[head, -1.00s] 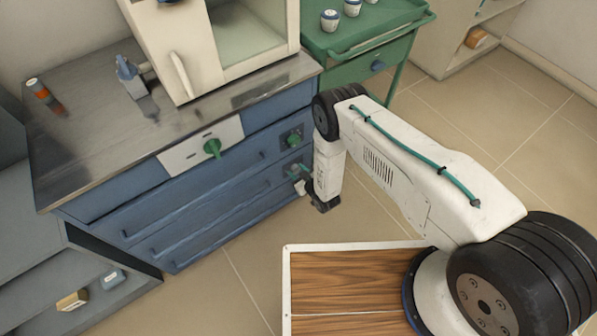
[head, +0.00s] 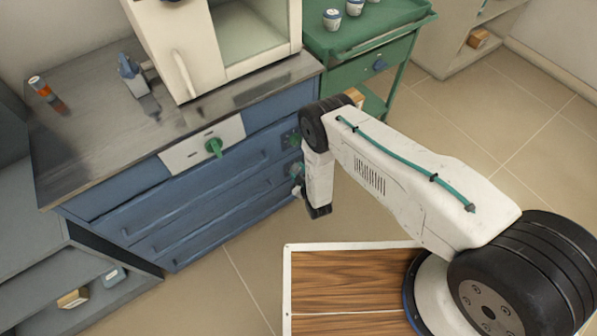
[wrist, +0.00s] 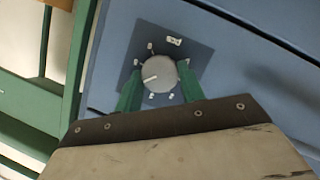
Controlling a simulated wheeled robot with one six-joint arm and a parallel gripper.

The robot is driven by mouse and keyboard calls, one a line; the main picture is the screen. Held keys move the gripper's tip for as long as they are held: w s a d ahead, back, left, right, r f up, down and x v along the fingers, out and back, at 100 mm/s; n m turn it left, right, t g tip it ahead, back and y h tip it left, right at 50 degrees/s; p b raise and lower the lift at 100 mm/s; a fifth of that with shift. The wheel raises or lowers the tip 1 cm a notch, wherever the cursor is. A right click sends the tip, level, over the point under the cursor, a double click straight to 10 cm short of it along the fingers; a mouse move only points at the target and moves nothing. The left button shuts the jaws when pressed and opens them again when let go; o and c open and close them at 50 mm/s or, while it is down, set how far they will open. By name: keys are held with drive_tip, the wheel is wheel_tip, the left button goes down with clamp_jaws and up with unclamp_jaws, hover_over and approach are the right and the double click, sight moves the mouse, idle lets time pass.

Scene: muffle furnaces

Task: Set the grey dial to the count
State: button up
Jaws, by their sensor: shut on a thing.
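The grey dial (wrist: 159,74) is round and sits on a dark square plate (wrist: 189,50) on the blue cabinet front. Its white pointer line points left and slightly down in the wrist view. Small white marks surround it, with a small white label at the plate's edge. My gripper (wrist: 160,88) has one green finger on either side of the dial and is shut on it. In the head view my gripper (head: 297,172) is against the cabinet's right end, and the dial cannot be made out there.
The blue cabinet (head: 200,200) has long drawer handles and a green knob (head: 214,147) on a pale panel. Another dark plate (head: 290,138) is partly behind my arm. The green cart (head: 355,45) stands right.

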drive_tip(key=o, duration=1)
drive_tip(key=shift+s, duration=0.1)
drive_tip(key=v, duration=0.7)
drive_tip(key=shift+s+d+r, duration=0.1)
drive_tip(key=shift+s+d, duration=0.1)
drive_tip(key=shift+s, duration=0.05)
